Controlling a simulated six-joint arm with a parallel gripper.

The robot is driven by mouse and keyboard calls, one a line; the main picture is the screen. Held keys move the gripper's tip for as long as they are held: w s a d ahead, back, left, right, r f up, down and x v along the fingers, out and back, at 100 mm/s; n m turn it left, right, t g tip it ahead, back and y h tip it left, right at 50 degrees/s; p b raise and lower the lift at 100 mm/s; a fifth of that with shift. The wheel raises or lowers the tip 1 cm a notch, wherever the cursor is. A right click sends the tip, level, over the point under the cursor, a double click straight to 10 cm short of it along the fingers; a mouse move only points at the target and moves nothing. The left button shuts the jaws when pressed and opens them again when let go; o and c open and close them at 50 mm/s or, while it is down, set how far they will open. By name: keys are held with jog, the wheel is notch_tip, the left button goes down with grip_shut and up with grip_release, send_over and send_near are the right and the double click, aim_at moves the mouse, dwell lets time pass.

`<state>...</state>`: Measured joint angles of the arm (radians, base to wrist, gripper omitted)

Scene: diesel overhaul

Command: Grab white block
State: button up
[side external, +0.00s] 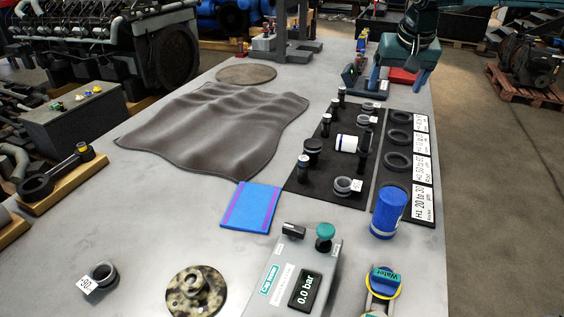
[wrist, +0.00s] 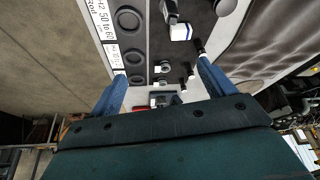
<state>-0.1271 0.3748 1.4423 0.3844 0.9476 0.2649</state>
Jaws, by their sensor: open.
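The white block (side external: 346,143) lies on the dark mat in the side view. In the side view my gripper (side external: 376,82) is at the upper right, beyond the far end of the mat and apart from the block. One finger is hard to make out there.
Upright dark posts and rings stand around the block on the dark mat (side external: 325,175). A strip of black rings with labels (side external: 424,165) lies to its right. A blue cylinder (side external: 389,212) and a pressure gauge box (side external: 290,275) stand nearer. A grey cloth (side external: 215,130) lies left.

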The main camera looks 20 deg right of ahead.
aim_at(347, 138)
jog(key=w+a+f+m+h, duration=0.1)
jog(key=w+a+f+m, duration=0.1)
jog(key=w+f, duration=0.9)
jog(key=shift+a+f, duration=0.15)
jog(key=shift+a, duration=0.1)
jog(key=shift+g, duration=0.3)
jog(key=shift+x, duration=4.3)
jog(key=shift+f, duration=0.15)
jog(key=shift+x, duration=2.45)
jog(key=c, duration=1.1)
